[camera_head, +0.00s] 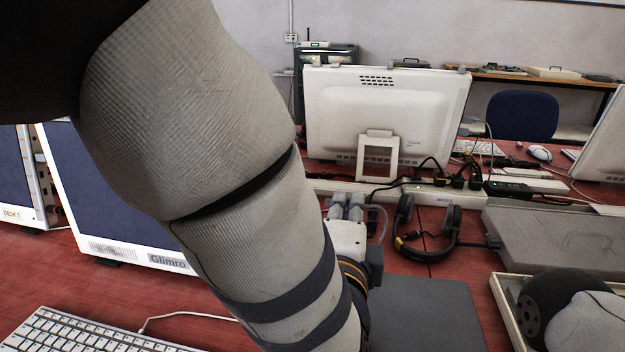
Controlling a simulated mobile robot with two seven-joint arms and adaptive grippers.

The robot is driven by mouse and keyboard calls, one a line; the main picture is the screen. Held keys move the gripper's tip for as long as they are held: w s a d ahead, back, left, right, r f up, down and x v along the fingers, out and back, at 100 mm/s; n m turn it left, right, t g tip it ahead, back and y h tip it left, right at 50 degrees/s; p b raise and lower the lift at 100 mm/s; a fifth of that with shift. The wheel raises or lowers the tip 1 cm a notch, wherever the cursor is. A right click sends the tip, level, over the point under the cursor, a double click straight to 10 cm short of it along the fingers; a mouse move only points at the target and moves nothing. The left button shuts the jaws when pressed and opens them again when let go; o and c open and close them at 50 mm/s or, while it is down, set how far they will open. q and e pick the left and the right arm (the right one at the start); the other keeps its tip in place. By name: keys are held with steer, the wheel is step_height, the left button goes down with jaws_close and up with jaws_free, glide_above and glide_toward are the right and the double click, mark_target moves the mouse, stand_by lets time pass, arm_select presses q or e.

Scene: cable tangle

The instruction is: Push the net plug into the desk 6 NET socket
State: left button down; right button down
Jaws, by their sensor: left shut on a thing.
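My left arm crosses the view from the upper left. The strip bears a small label too small to read surely. I cannot tell the NET socket; the gripper may cover it. My right gripper is not in view.
A black headset (427,228) lies right of the gripper. Black plugs and cables (456,176) crowd the strip. A white monitor (385,112) stands behind it. A grey flat box (555,232) and a tray (507,318) are at right. A keyboard (75,334) lies at lower left.

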arm_select(q)
steer(key=shift+r, duration=0.1)
steer(key=a, duration=0.4)
steer(key=shift+a, duration=0.3)
steer(key=shift+s+r, duration=0.1)
stand_by(0.6)
steer(key=shift+w+a, duration=0.2)
steer(key=shift+a, duration=0.9)
stand_by(0.3)
steer(key=c, duration=1.5)
jaws_free()
steer(key=shift+a, duration=0.1)
